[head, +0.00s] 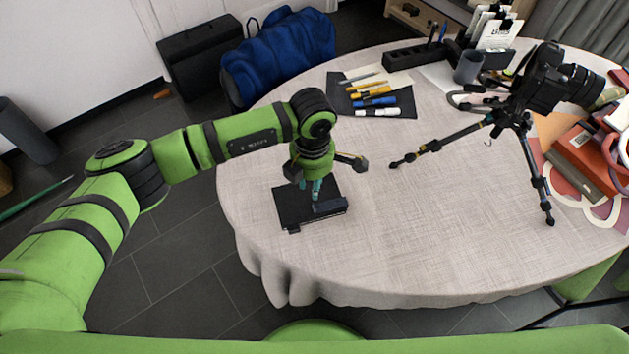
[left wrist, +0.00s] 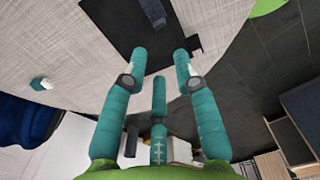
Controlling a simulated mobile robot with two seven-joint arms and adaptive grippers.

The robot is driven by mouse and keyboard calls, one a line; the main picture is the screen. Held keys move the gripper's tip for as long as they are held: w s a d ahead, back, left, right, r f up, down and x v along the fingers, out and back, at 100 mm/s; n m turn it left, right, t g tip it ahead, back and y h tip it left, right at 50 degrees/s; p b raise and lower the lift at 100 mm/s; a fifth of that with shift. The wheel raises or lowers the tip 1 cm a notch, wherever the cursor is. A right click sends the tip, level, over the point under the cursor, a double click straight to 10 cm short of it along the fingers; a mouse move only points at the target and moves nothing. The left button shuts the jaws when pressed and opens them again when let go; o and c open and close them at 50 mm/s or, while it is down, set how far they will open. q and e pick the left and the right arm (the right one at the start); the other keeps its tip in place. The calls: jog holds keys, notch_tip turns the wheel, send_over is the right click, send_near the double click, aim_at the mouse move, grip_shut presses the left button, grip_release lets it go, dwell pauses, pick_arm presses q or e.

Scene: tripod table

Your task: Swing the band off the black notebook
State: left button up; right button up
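The black notebook (head: 290,208) lies flat on the table near its front-left edge; it also shows in the left wrist view (left wrist: 113,32). A slate-grey strip (head: 331,206), which looks like the band, lies along its right side and shows in the left wrist view (left wrist: 154,11). I cannot tell how it is attached. My left gripper (head: 314,194) points down over the notebook. In the left wrist view its teal fingers (left wrist: 160,65) are spread with nothing between them. Whether a fingertip touches the notebook or strip is unclear. My right gripper is not in view.
A tripod with a camera (head: 543,85) stands on the round table (head: 420,230) at the right. A dark mat with several markers (head: 375,101) lies behind the notebook. The table's middle front is clear.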

aim_at(313, 205)
pick_arm(q)
notch_tip(313, 205, down, 7)
jog(key=b, duration=0.5)
jog(key=shift+f, duration=0.15)
jog(key=shift+f+b, duration=0.8)
jog(key=shift+b, duration=0.1)
jog(key=c, duration=0.4)
jog(key=shift+c, duration=0.2)
